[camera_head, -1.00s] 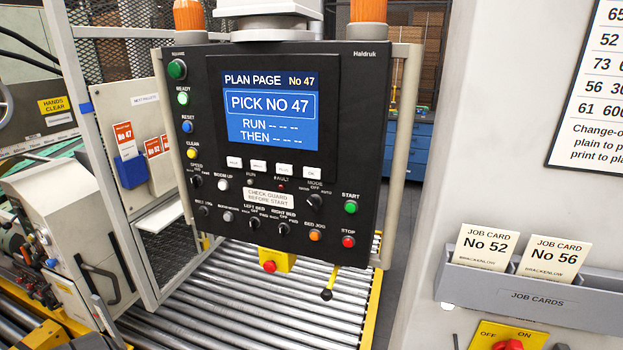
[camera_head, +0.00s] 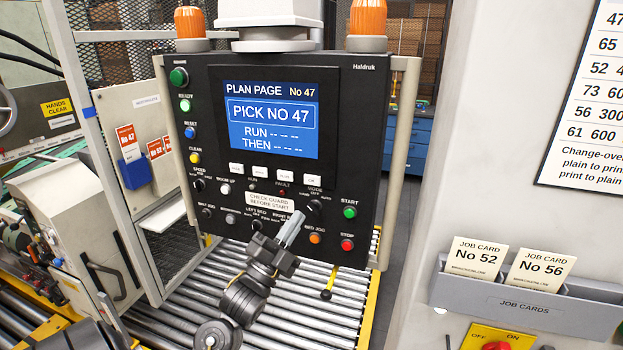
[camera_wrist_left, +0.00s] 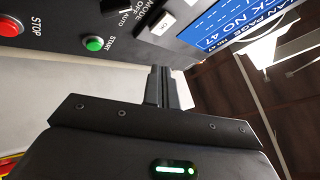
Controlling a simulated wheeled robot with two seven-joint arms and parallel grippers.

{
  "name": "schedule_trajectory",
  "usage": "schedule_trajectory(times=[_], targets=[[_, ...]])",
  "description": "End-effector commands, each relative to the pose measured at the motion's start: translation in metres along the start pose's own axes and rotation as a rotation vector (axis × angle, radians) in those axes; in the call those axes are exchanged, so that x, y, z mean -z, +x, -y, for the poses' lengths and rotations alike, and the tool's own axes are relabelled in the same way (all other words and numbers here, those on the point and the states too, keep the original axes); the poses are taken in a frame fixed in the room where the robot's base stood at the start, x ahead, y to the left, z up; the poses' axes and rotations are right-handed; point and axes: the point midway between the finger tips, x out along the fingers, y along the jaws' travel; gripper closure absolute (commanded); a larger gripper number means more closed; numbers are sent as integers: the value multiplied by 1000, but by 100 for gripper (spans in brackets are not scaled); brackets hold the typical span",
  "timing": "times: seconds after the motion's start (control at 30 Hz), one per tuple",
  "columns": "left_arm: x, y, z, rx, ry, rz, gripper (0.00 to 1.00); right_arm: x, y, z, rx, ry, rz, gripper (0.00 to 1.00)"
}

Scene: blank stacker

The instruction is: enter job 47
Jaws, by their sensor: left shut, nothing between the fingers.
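The control panel (camera_head: 350,110) hangs upright in the head view. Its blue screen (camera_head: 272,120) reads PLAN PAGE No 47, PICK NO 47, with dashes after RUN and THEN. A row of white keys (camera_head: 286,176) sits below the screen; the rightmost white key (camera_wrist_left: 163,23) also shows in the wrist view. The green START button (camera_head: 350,212) and red STOP button (camera_head: 347,244) are at lower right. My left gripper (camera_head: 297,222) is shut and empty, in front of the panel's lower middle, hiding part of the RIGHT BED control. Its fingertips (camera_wrist_left: 163,70) appear apart from the panel.
A mode switch (camera_head: 313,206) and a bed jog button (camera_head: 315,238) lie close to the gripper. A roller conveyor (camera_head: 180,320) runs below. At right, a grey holder (camera_head: 520,304) carries job cards No 52 (camera_head: 477,257) and No 56 (camera_head: 541,268), below a printed chart (camera_head: 590,120).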

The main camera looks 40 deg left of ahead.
Motion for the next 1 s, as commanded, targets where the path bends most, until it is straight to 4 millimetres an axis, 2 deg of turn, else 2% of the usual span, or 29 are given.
schedule_trajectory(times=[0.03,0.1,0.27,0.67,1.0], targets=[[7,3,16,28,27,-19,100,0,-2,0,0,0,0,64],[14,5,30,57,57,-37,100,0,-3,0,0,0,0,64],[22,6,44,86,87,-55,100,0,-4,1,1,0,0,64],[21,8,44,87,87,-56,100,1,-3,4,5,2,-1,64],[2,36,28,87,86,-55,100,0,1,4,4,2,-1,64]])
